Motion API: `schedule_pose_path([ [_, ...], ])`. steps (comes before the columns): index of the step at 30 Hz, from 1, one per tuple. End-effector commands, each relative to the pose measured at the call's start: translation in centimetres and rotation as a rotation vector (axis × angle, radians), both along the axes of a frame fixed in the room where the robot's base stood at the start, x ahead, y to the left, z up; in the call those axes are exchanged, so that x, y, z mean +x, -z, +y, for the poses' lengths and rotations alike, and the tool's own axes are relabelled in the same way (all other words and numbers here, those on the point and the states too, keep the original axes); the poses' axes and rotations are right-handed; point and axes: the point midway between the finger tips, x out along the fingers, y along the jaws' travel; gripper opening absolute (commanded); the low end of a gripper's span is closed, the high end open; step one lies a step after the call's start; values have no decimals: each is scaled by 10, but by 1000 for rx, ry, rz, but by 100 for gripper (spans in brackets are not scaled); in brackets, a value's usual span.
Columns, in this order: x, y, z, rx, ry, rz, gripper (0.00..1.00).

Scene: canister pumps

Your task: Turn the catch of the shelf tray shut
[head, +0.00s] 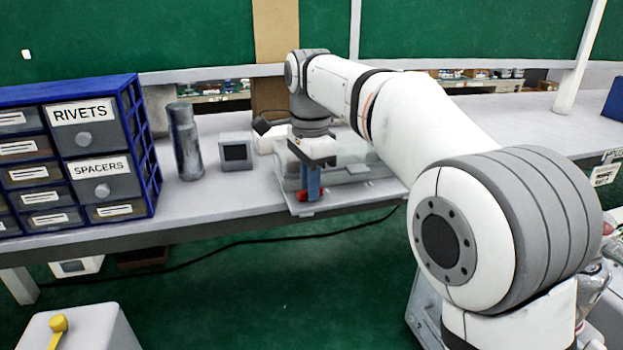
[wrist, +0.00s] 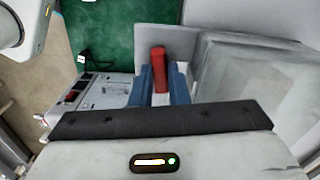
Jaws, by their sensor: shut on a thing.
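The shelf tray (head: 352,190) sits at the front edge of the shelf, right of the small grey box, and looks pale and partly see-through. It also shows in the wrist view as a grey, clear-walled body (wrist: 245,90). The red catch (head: 306,195) is at the tray's front, and its red bar (wrist: 159,70) stands out in the wrist view. My gripper (head: 312,183) points down over it. Its blue fingers (wrist: 160,84) are shut on the red catch, one on each side. The fingers and palm hide part of the catch and its mount.
A blue drawer cabinet (head: 135,140) stands at the left of the shelf. A dark cylinder (head: 185,142) and a small grey box (head: 236,152) stand between it and my gripper. A dark cable (head: 230,243) hangs below the shelf. The shelf right of the tray is mostly hidden by my arm.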

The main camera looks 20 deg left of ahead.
Motion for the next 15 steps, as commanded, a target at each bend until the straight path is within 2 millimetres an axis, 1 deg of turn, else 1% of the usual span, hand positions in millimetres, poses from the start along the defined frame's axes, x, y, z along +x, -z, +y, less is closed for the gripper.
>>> schedule_pose_path([
  [2,0,-3,0,-1,-62,2,0],
  [15,0,-3,-1,-1,-476,1,0],
])
